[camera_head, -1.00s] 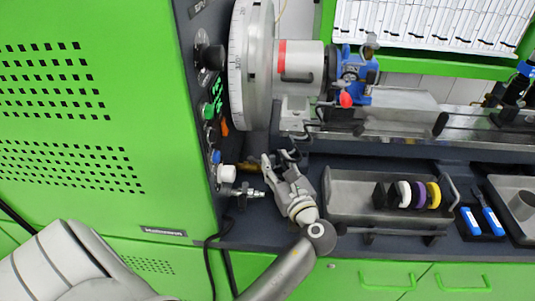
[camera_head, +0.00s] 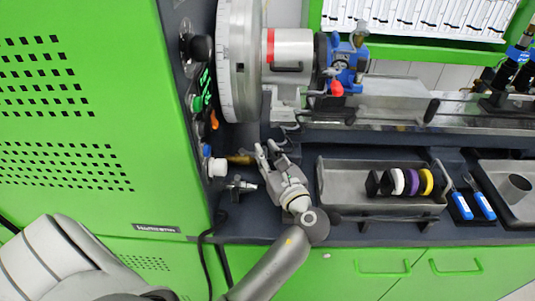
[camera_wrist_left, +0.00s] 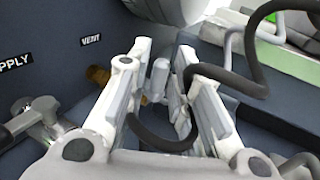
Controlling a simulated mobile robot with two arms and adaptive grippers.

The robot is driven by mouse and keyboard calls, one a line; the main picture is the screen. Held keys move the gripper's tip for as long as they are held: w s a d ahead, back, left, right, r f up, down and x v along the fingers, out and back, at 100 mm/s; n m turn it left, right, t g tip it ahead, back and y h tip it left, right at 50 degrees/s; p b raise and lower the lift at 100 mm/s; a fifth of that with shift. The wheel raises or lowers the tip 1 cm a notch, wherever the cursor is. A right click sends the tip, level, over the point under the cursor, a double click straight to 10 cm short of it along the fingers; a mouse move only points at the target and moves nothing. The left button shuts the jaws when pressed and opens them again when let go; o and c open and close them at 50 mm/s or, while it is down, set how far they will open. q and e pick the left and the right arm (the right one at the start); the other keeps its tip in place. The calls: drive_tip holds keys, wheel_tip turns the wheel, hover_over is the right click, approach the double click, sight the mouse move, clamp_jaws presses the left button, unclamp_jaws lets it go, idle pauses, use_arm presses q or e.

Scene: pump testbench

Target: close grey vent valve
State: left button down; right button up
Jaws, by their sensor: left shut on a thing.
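The grey vent valve's handle (camera_wrist_left: 158,75) shows between my left gripper's fingers in the left wrist view, beyond a dark hose. The VENT label (camera_wrist_left: 91,40) is on the dark panel to its upper left, and a brass fitting (camera_wrist_left: 98,75) sits below the label. My left gripper (camera_wrist_left: 163,58) is shut on the grey vent valve; the exact finger contact is partly hidden. In the head view my left gripper (camera_head: 272,152) is just right of the brass fitting (camera_head: 240,160), and the handle is hard to make out there. My right gripper is not in view.
A second metal valve (camera_head: 240,186) sits just below and left of my gripper; it also shows by the SUPPLY label in the wrist view (camera_wrist_left: 38,115). A grey tray (camera_head: 350,207) with coloured rings stands to the right. Hoses hang close to my fingers.

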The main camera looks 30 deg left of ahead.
use_arm(q)
drive_tip(key=m+t+h+p, duration=0.1)
drive_tip(key=s+m+t+h+p, duration=0.1)
drive_tip(key=p, duration=0.1)
drive_tip(key=s+t+p, duration=0.1)
drive_tip(key=p, duration=0.1)
drive_tip(key=shift+a+r+m+h, duration=0.2)
drive_tip(key=shift+r+m+h, duration=0.05)
drive_tip(key=shift+m+h, duration=0.15)
drive_tip(key=c, duration=2.1)
unclamp_jaws()
drive_tip(key=shift+f+t, duration=0.15)
drive_tip(key=shift+t, duration=0.15)
drive_tip(key=o, duration=0.6)
drive_tip(key=shift+a+f, duration=0.1)
drive_tip(key=shift+o, duration=0.2)
drive_tip(key=v, duration=1.2)
